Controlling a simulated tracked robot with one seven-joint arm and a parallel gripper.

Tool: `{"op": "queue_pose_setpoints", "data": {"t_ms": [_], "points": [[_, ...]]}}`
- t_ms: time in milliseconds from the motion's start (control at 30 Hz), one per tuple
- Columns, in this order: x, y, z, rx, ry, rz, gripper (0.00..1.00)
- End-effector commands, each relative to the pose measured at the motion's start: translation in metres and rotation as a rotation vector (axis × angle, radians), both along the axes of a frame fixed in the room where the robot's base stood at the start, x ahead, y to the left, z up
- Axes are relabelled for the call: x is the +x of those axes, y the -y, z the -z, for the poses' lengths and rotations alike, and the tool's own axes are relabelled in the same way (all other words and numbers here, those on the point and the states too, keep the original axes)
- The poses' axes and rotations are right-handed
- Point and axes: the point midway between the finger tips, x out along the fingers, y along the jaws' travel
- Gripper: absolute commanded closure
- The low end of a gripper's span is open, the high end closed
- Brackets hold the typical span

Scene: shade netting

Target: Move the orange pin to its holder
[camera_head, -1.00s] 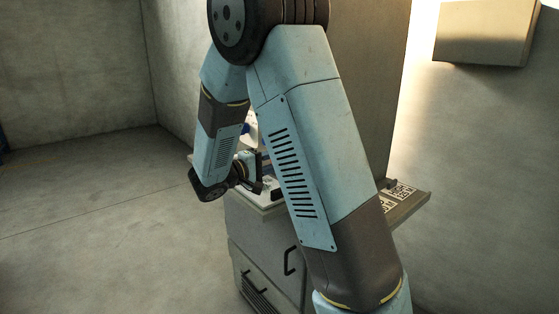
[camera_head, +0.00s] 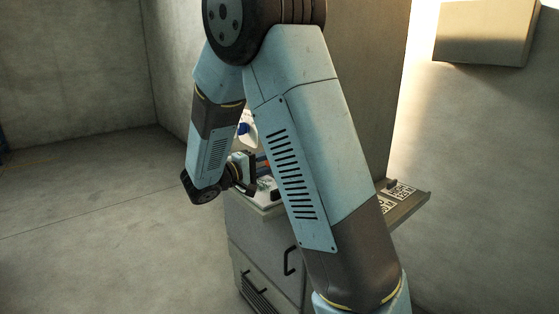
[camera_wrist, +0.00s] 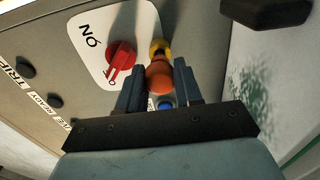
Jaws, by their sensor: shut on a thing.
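The orange pin (camera_wrist: 159,78) shows in the wrist view as a rounded orange end between the two fingers of my gripper (camera_wrist: 159,68), which is shut on it. A yellow round part (camera_wrist: 160,48) shows just beyond the pin; I cannot tell whether they touch or whether it belongs to the holder. In the head view my gripper (camera_head: 250,172) is by the cabinet top, partly hidden by my own arm. I cannot make out the holder for certain.
A grey panel (camera_wrist: 60,30) with a red rotary knob (camera_wrist: 121,55) on a white plate lies close to the left of the pin. A blue round part (camera_wrist: 165,104) shows between the fingers. The grey cabinet (camera_head: 262,245) stands below my gripper, a side shelf (camera_head: 410,203) at its right.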

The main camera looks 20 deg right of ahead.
Motion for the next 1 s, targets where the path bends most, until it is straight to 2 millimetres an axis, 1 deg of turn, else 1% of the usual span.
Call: {"op": "queue_pose_setpoints", "data": {"t_ms": [700,1000], "points": [[-0.009,-0.027,0.0,0.0,0.0,-0.001,1.0],[-0.009,-0.028,0.0,0.0,0.0,0.0,1.0]]}}
